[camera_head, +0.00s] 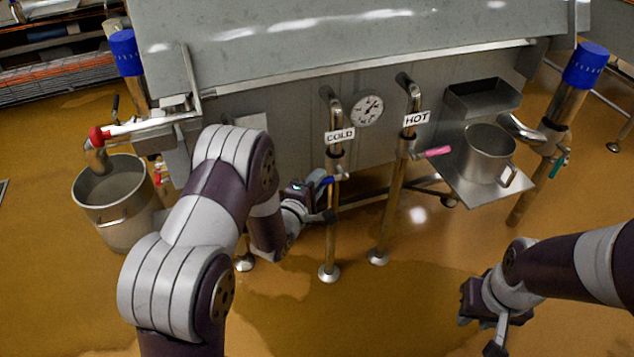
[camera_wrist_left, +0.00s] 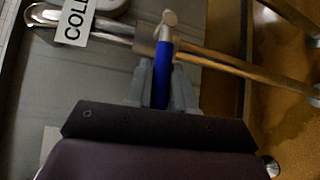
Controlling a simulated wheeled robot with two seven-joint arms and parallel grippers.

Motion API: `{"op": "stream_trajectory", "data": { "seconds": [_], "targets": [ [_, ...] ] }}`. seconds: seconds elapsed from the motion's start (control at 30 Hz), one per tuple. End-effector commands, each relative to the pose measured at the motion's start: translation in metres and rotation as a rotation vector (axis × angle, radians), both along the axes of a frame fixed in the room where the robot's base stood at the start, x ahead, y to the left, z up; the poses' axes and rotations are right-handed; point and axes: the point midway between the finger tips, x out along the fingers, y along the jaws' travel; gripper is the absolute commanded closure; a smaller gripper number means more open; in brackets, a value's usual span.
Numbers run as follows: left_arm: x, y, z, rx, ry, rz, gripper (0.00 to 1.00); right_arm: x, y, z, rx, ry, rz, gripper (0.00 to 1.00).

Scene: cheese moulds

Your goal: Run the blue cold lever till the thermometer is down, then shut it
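The blue cold lever (camera_head: 327,181) sticks out to the left from the valve on the pipe under the COLD sign (camera_head: 340,136). In the left wrist view the blue lever (camera_wrist_left: 162,76) lies between the two fingers of my left gripper (camera_wrist_left: 162,92), which are close against its sides. In the head view my left gripper (camera_head: 318,197) is at the lever, its fingers partly hidden. The round thermometer (camera_head: 367,110) is on the vat front between the cold and hot pipes; its needle points to the upper right. My right gripper (camera_head: 480,332) is empty, low at the right, its fingers apart.
The hot pipe (camera_head: 393,190) with a pink lever (camera_head: 438,152) stands right of the thermometer. A metal pot (camera_head: 489,153) is on a shelf (camera_head: 456,179) at the right. A bucket (camera_head: 112,215) stands under the red-handled spout at the left. The wet floor in front is clear.

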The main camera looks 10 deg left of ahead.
Motion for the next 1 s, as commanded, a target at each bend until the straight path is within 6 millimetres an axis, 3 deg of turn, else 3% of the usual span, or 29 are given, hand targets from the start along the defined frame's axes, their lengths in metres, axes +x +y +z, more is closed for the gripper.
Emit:
{"op": "stream_trajectory", "data": {
  "seconds": [0.37,1.0],
  "targets": [
    [-0.001,0.000,-0.007,-0.038,-0.025,0.000,1.00,0.000,0.000,-0.009,0.000,0.000,0.000,0.71],
    [0.003,-0.006,-0.036,-0.390,-0.259,-0.001,1.00,0.000,0.000,-0.068,0.000,0.000,0.000,0.71]
  ]
}}
